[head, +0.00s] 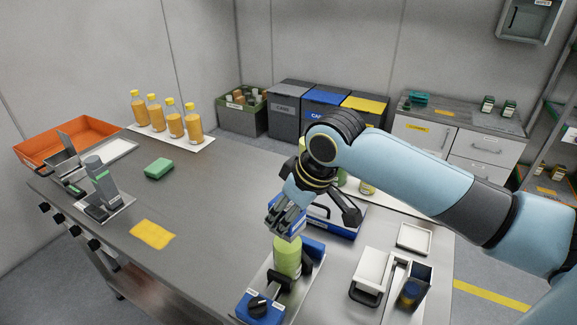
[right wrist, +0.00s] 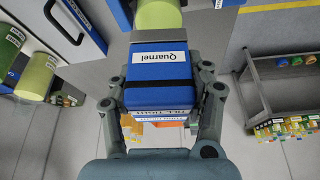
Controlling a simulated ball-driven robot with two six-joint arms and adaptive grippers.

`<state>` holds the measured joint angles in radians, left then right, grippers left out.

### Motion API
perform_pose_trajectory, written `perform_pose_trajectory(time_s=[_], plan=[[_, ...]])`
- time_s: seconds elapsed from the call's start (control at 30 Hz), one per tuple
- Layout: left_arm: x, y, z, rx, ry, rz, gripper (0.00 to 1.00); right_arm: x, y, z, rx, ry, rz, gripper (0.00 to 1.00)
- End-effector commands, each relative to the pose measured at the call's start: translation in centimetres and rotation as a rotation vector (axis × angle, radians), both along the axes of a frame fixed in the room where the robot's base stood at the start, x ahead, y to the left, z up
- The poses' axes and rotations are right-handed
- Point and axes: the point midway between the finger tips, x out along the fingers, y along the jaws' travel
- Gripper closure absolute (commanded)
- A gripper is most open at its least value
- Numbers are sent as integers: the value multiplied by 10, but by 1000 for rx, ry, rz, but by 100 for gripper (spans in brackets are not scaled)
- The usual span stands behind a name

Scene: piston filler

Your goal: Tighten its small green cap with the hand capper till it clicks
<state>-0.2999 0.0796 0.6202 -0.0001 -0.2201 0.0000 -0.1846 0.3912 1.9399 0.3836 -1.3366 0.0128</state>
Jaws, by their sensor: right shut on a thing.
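A light green bottle (head: 287,257) stands upright in a clamp fixture with blue blocks (head: 262,311) at the front of the bench. My right gripper (head: 287,222) is directly above it, pointing down. In the right wrist view its fingers are shut on a blue tool labelled "Quarnel" (right wrist: 160,72), which I take for the hand capper. The green bottle also shows beyond the tool (right wrist: 158,14). The small green cap is hidden, and I cannot tell whether the tool touches it. My left gripper is not in view.
A blue crate (head: 343,229) stands just behind my right gripper. A yellow cloth (head: 152,234), green sponge (head: 158,168) and orange tray (head: 40,150) lie left.

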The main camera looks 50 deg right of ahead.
Motion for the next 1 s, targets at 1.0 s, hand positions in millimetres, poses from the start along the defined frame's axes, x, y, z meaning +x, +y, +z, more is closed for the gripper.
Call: perform_pose_trajectory(time_s=[1.0], plan=[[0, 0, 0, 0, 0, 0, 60, 0, 1, 0, 1, -1, -756, 95]])
